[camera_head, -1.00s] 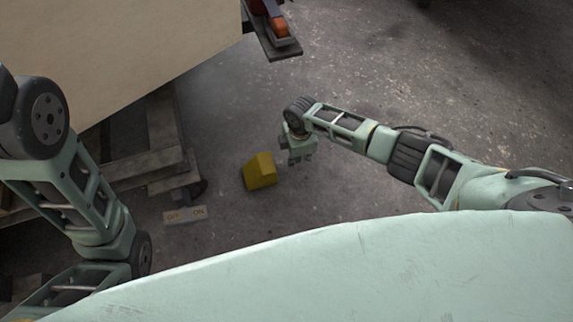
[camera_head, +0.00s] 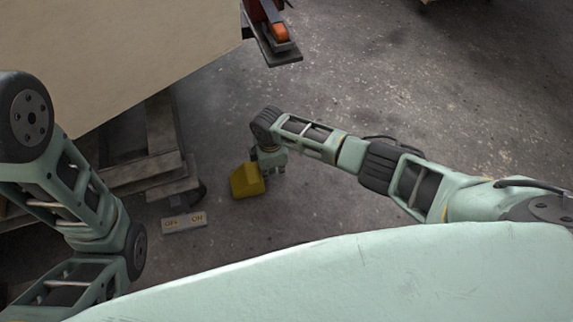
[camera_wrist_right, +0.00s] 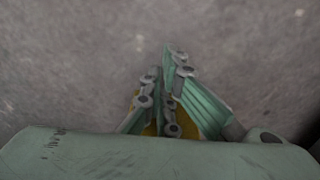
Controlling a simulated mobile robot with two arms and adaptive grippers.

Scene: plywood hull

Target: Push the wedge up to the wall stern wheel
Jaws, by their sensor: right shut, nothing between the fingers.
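The yellow wedge (camera_head: 246,181) stands on the floor, a little right of the stern wheel (camera_head: 199,190), with a gap of floor between them. The wheel is dark and sits under the wooden trestle, partly in shadow. My right gripper (camera_head: 270,174) is shut and empty, low beside the wedge's right side; it looks touching or nearly so. In the right wrist view the closed fingers (camera_wrist_right: 168,85) point at the floor, with a bit of yellow behind them. My left arm shows at the left edge, but its gripper is out of view.
A wooden trestle (camera_head: 150,175) carries the plywood sheet (camera_head: 110,50) at the upper left. An OFF/ON plate (camera_head: 184,222) lies on the floor below the wheel. A bench end with a red and orange tool (camera_head: 279,33) juts in at the top.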

